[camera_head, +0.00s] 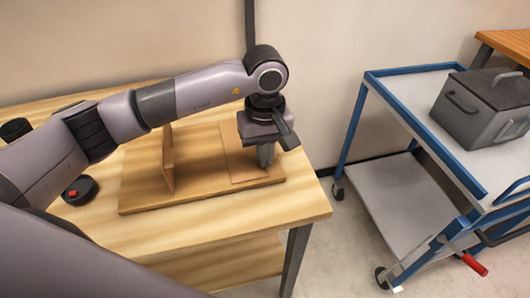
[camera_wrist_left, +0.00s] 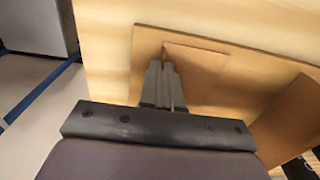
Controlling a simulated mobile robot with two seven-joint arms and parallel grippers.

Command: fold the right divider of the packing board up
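The packing board (camera_head: 200,195) lies on the wooden table and shows in the left wrist view (camera_wrist_left: 148,48). Its left divider (camera_head: 168,158) stands upright and shows at the right of the wrist view (camera_wrist_left: 284,112). Its right divider (camera_head: 238,150) lies flat, or nearly so, on the board; it also shows in the wrist view (camera_wrist_left: 200,72). My left gripper (camera_head: 266,163) points down at the right divider's outer edge. In the wrist view its fingers (camera_wrist_left: 165,66) are close together beside that edge, with no divider seen between them. They hide part of the edge. My right gripper is not in view.
Black round items, one with a red top (camera_head: 80,190), are at the table's left. A blue-framed cart (camera_head: 400,85) with a grey lidded box (camera_head: 483,103) stands at the right, across a floor gap. The table's front right corner is clear.

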